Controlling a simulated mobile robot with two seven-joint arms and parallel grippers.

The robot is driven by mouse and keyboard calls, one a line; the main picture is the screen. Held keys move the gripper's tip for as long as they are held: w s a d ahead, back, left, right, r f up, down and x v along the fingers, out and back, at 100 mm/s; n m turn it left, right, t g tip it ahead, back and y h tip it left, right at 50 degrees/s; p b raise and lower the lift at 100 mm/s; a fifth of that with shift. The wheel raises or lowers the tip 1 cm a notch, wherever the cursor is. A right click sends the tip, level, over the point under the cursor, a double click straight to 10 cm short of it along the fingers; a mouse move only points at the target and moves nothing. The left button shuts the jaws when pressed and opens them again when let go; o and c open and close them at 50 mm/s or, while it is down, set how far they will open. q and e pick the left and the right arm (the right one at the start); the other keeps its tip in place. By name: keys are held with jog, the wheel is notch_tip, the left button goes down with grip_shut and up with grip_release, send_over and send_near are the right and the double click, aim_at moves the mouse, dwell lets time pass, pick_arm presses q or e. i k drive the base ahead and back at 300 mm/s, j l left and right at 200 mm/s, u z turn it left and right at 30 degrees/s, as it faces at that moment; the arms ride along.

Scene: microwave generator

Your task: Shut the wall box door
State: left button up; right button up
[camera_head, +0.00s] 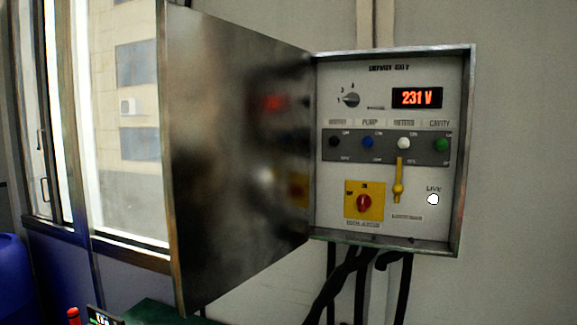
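The wall box (468,150) is mounted on the wall right of centre in the head view. Its metal door (215,160) stands wide open, hinged on the box's left edge and swung out to the left towards me. The door's inner face dimly reflects the panel. Inside, the panel shows a lit display (417,98) reading 231 V, a rotary selector, a row of coloured knobs, a yellow lever (398,182) and a red knob on a yellow plate (364,201). Neither of my grippers shows in this view.
Black cables (345,285) hang below the box. A window (120,110) is behind the door on the left. A blue container (14,280) and a green surface (155,312) are at the lower left. The wall right of the box is clear.

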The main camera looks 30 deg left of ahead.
aim_at(236, 99)
jog(key=j+z, duration=0.35)
jog(key=k+j+z, duration=0.1)
jog(key=j+z, duration=0.2)
jog(key=k+j, duration=0.1)
jog(key=j, duration=0.3)
jog(key=k+j, duration=0.1)
jog(key=j, duration=0.3)
jog(key=k+j, duration=0.1)
jog(key=j, duration=0.7)
jog(key=k+j, duration=0.15)
jog(key=j, duration=0.3)
jog(key=k+j+u, duration=0.1)
jog(key=k+j, duration=0.2)
